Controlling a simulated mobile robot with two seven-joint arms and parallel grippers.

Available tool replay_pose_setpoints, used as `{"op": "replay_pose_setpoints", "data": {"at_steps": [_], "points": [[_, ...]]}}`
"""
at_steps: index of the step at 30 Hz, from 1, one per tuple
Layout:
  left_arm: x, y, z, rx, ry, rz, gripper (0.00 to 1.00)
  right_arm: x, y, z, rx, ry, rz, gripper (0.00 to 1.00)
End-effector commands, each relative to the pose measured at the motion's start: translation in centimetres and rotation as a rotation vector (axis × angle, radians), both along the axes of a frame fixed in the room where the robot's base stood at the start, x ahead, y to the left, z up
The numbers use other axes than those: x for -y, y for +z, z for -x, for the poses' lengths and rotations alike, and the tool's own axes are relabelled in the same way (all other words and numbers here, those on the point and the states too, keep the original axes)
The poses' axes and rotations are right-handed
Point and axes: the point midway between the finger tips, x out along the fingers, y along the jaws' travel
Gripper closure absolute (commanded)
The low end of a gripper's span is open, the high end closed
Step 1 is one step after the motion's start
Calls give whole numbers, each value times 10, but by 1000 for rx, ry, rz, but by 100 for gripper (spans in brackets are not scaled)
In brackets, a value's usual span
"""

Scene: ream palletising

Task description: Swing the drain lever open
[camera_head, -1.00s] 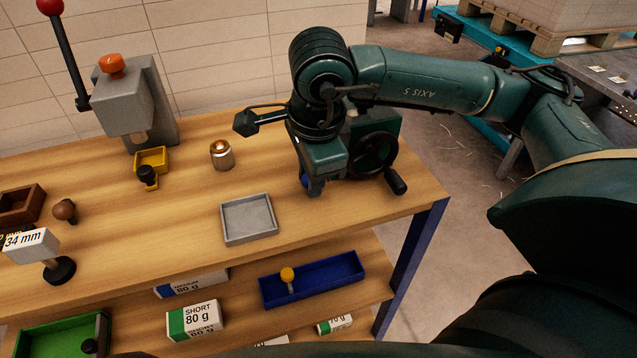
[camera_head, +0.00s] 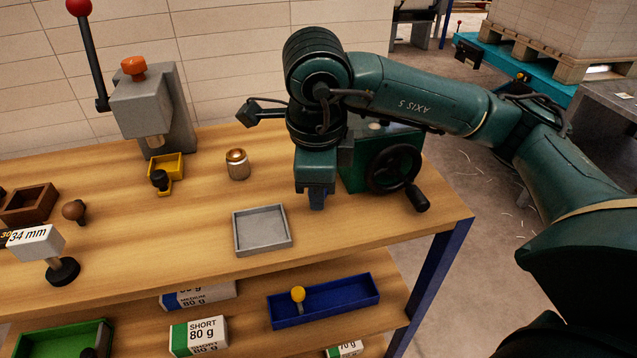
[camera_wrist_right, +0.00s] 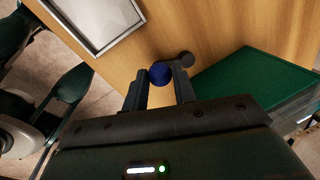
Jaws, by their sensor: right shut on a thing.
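The drain lever shows in the right wrist view as a round blue knob (camera_wrist_right: 160,74), with a dark round piece beside it, close to the green machine. My right gripper (camera_wrist_right: 167,80) has its fingers at the knob and is shut on it. In the head view this gripper (camera_head: 317,203) points down at the bench, just left of the green machine (camera_head: 353,178) with its black handwheel (camera_head: 393,167). The knob is hidden there by the gripper. My left gripper is not in view.
A grey tray (camera_head: 236,235) lies on the wooden bench (camera_head: 350,225) left of the gripper. A brass cylinder (camera_head: 237,165) stands behind the tray. A grey lever press (camera_head: 150,110) stands farther left. The handwheel's crank handle (camera_head: 417,198) sticks out near the bench's right end.

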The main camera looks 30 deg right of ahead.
Motion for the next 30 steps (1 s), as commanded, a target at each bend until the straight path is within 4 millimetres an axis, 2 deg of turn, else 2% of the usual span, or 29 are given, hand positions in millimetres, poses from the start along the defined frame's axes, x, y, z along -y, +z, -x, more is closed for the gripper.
{"op": "replay_pose_setpoints", "data": {"at_steps": [4, 5, 12, 19, 23, 26, 30], "points": [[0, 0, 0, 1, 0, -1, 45, -1, 0, 0, 2, 1, -3, 96], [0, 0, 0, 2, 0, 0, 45, -1, 0, 0, 2, 1, -3, 71], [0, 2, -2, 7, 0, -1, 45, 0, 0, 0, 2, 1, -1, 52], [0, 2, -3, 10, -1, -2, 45, 0, 1, 0, 2, 1, -1, 52], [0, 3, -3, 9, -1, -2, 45, -1, 11, 1, 3, 2, -1, 52], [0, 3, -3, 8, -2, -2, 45, -3, 27, 3, 7, 2, -2, 52], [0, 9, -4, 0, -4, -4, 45, -6, 61, 8, 8, 2, 0, 52]]}}
